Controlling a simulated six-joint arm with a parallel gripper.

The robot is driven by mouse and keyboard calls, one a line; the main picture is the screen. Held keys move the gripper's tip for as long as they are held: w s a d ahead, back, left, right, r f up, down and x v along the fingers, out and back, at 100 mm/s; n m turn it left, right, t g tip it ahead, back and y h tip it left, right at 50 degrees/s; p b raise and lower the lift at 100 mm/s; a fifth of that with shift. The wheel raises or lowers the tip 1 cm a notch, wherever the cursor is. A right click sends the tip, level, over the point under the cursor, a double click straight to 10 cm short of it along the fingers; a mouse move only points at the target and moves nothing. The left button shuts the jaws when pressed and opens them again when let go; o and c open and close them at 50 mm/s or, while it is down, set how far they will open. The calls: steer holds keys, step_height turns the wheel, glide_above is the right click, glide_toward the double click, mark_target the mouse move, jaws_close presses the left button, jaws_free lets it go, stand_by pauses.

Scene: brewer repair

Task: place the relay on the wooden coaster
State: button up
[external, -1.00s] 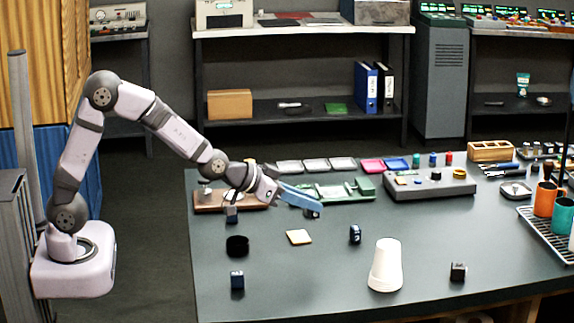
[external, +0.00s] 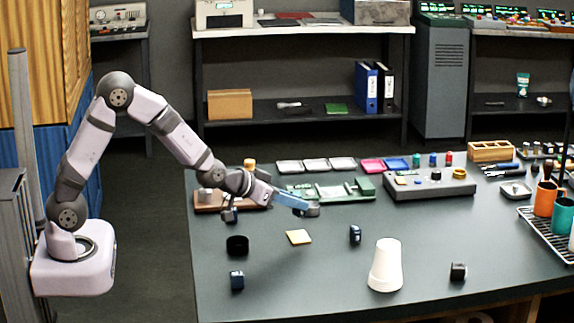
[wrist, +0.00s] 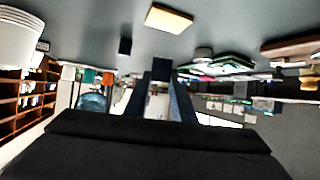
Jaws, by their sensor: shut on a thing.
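My gripper (external: 293,202), with its blue fingers, reaches right over the bench, nearly level. It is shut on a small grey block, taken to be the relay (external: 312,211), at its fingertips. The wooden coaster (external: 299,237) is a pale yellow square lying flat on the bench, in front of and below the fingertips. It also shows at the top of the wrist view (wrist: 168,18), clear and empty.
A black round piece (external: 237,245) lies left of the coaster. Small dark blocks stand at front left (external: 237,281), right of the coaster (external: 355,234) and front right (external: 458,271). A white cup stack (external: 385,266) stands front right. A green board (external: 330,191) lies behind.

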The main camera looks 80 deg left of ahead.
steer(key=shift+f+p, duration=0.35)
steer(key=shift+f, duration=2.3)
steer(key=shift+f, duration=0.15)
steer(key=shift+f, duration=0.1)
steer(key=o, duration=1)
steer(key=shift+r, duration=0.25)
steer(key=b+v, duration=0.1)
steer(key=v, duration=1.1)
steer(key=shift+d, duration=0.1)
